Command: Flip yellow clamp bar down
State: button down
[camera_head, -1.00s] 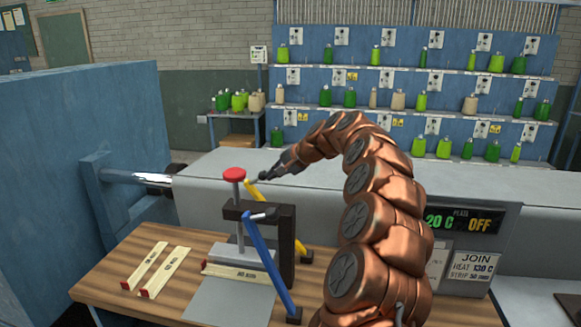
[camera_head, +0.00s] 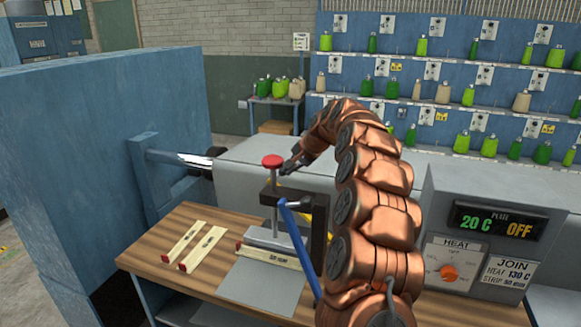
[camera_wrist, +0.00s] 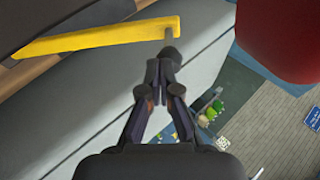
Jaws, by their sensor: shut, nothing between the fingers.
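The yellow clamp bar (camera_head: 320,217) is mostly hidden behind the black clamp frame (camera_head: 319,241) and my arm in the head view. In the wrist view the yellow bar (camera_wrist: 95,39) lies across the upper left, with a small grey pin at its right end. My gripper (camera_head: 287,170) is beside the red knob (camera_head: 273,161) on top of the clamp. Its fingers (camera_wrist: 161,66) are shut and empty, just below the bar's right end in the wrist view; I cannot tell if they touch. The blue clamp bar (camera_head: 299,248) slants down at the front.
A labelled strip (camera_head: 269,255) lies under the clamp on the wooden bench (camera_head: 190,285). Two more strips (camera_head: 202,249) lie to the left. The heat control box (camera_head: 480,250) stands at right, its plate display reading 20 C OFF. A blue cabinet (camera_head: 90,150) stands at left.

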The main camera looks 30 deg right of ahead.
jog(key=s+d+f+b+v, duration=0.1)
jog(key=b+v, duration=0.2)
jog(key=v, duration=1)
jog(key=shift+s+b, duration=0.35)
jog(key=shift+s, duration=0.05)
